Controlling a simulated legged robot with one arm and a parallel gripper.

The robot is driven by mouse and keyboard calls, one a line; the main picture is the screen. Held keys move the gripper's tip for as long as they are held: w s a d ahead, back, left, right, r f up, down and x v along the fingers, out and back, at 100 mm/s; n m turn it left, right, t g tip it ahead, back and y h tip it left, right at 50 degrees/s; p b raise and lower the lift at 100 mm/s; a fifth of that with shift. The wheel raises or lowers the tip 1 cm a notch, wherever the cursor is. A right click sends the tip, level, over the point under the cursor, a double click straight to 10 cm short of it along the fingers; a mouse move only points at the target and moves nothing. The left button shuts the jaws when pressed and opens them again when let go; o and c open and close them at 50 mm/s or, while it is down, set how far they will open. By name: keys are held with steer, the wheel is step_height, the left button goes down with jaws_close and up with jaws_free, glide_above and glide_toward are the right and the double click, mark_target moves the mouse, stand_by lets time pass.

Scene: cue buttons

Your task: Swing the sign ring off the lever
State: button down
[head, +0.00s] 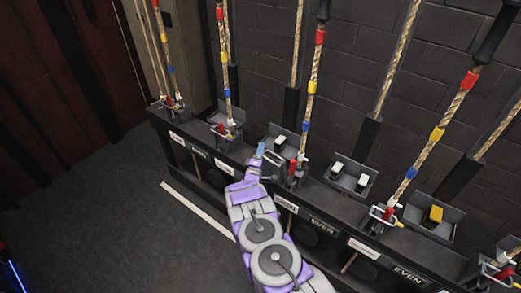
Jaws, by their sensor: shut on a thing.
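My gripper (270,162), at the end of my purple and grey arm, is at the front rail beside the middle rope lock. It is shut on what appears to be the sign ring, but the ring is too small and too covered to make out clearly. The lever (292,170) of this lock is red and stands just right of my gripper, at the foot of a rope with red, yellow and blue bands. I cannot tell whether the ring is still around the lever.
Similar rope locks with red levers stand along the black rail (340,215), including one at the right (386,214) and one at the left (224,130). Grey boxes with white or yellow blocks (436,214) sit between them. The floor (90,215) at left is clear.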

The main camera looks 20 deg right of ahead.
stand_by(0.4)
steer(key=c, duration=1.2)
jaws_free()
steer(key=shift+w+f, duration=0.25)
steer(key=shift+c, duration=0.2)
steer(key=shift+o, duration=0.5)
steer(key=shift+d, duration=0.1)
steer(key=shift+s+r, duration=0.1)
steer(key=shift+s+a, duration=0.25)
steer(key=shift+s, duration=0.05)
steer(key=p+v, duration=0.2)
steer(key=v, duration=1.4)
steer(key=shift+s+f, duration=0.25)
steer(key=shift+s, duration=0.05)
